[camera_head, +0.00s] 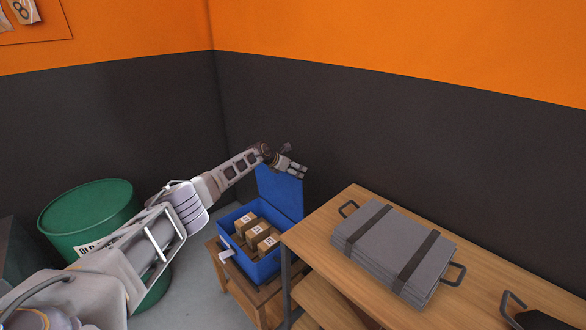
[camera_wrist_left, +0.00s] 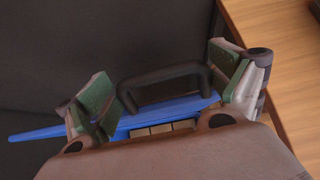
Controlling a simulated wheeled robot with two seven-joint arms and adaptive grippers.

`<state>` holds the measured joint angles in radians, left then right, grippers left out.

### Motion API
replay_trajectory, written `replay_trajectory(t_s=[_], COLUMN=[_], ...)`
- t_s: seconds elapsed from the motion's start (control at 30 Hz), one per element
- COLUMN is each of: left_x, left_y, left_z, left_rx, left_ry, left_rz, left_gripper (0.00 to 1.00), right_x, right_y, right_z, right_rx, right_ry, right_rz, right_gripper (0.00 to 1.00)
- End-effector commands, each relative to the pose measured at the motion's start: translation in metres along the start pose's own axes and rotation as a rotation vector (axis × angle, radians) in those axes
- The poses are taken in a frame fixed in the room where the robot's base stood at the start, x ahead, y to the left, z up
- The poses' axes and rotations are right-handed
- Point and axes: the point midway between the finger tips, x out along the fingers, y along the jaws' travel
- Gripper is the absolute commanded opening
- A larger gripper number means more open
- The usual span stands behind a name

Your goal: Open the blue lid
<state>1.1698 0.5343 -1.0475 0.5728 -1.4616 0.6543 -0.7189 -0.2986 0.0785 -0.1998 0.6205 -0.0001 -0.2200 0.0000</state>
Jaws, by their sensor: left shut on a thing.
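The blue lid (camera_head: 281,194) stands raised, close to upright, at the back of the blue box (camera_head: 264,271). The box is open and small cardboard cartons (camera_head: 256,235) show inside. My left gripper (camera_head: 297,170) is at the lid's top edge. In the left wrist view, my left gripper (camera_wrist_left: 163,90) has its green-padded fingers on both sides of a dark handle (camera_wrist_left: 168,84) and is shut on it. The lid's blue edge (camera_wrist_left: 45,131) runs just below the handle there. My right gripper is not in view.
The box rests on a low wooden stand (camera_head: 262,302). A green drum (camera_head: 88,209) stands left, partly behind my left arm. Dark walls rise behind.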

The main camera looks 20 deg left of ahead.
Motion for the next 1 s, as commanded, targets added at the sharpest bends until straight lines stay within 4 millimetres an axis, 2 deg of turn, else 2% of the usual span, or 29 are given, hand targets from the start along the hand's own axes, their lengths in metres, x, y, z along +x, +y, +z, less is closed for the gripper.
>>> replay_trajectory(t_s=[0.23, 0.27, 0.3, 1.0], left_x=[0.0009, 0.0009, 0.0009, -0.0048], left_y=[-0.0011, -0.0012, -0.0012, 0.0007], left_z=[-0.0009, -0.0008, -0.0008, 0.0003], left_rx=[0.000, 0.000, 0.000, 0.002], left_ry=[0.001, 0.001, 0.001, 0.000], left_rz=[-0.002, -0.002, -0.002, 0.000], left_gripper=[0.50, 0.95, 1.00, 1.00], right_x=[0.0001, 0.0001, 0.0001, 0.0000], right_y=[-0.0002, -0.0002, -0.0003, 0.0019], right_z=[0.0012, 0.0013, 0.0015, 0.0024], right_rx=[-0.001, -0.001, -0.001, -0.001], right_ry=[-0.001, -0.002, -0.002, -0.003], right_rz=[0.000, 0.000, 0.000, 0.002], right_gripper=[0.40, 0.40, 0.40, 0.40])
